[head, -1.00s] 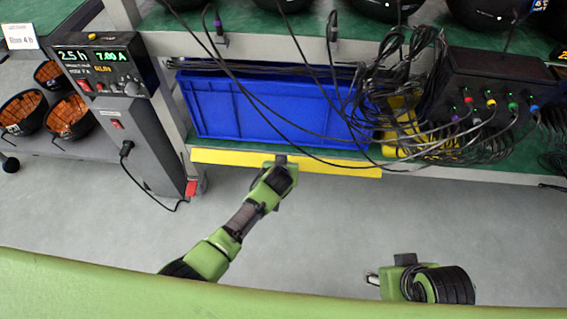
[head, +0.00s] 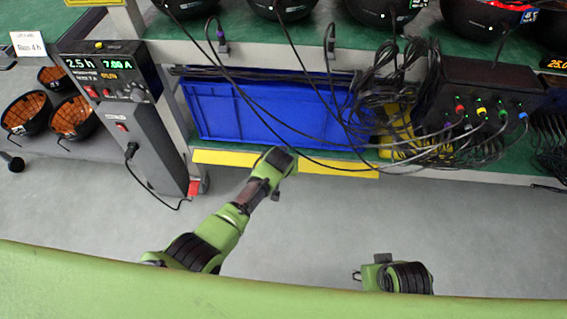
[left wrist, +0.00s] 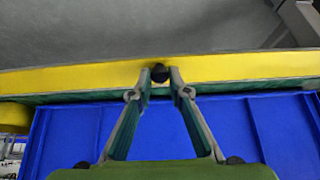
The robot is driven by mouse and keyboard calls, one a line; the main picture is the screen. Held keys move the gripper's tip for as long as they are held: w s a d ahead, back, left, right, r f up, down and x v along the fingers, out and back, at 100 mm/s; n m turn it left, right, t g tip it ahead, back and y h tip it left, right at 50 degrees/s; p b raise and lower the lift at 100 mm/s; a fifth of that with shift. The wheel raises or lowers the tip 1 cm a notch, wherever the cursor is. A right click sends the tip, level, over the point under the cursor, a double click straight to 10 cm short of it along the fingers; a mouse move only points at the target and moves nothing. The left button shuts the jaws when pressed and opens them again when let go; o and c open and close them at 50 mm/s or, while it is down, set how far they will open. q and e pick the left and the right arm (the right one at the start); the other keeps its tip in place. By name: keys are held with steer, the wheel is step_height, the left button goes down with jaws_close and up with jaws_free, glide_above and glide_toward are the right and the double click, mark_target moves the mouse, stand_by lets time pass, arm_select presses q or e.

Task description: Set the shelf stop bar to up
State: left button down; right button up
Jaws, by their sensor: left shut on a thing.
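The shelf stop bar is a long yellow strip (head: 225,158) along the front edge of the lower shelf, in front of the blue bin (head: 235,110). My left gripper (head: 279,158) is at the middle of the bar in the head view and hides part of it. In the left wrist view, the fingers of my left gripper (left wrist: 160,75) are shut on a small black knob (left wrist: 160,72) on the yellow bar (left wrist: 90,78). My right arm's end (head: 385,275) is low in the head view, away from the shelf; its fingers are not clear.
Black cables hang in front of the blue bin and tangle at right by a black box (head: 490,85) with coloured plugs. A grey post with a display unit (head: 105,75) stands left of the bin. The floor (head: 310,225) before the shelf is clear.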

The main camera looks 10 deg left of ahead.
arm_select(q)
steer(key=shift+r, duration=0.1)
stand_by(0.4)
steer(key=c, duration=1.9)
jaws_free()
steer(key=v, duration=1.2)
steer(key=shift+c, duration=0.3)
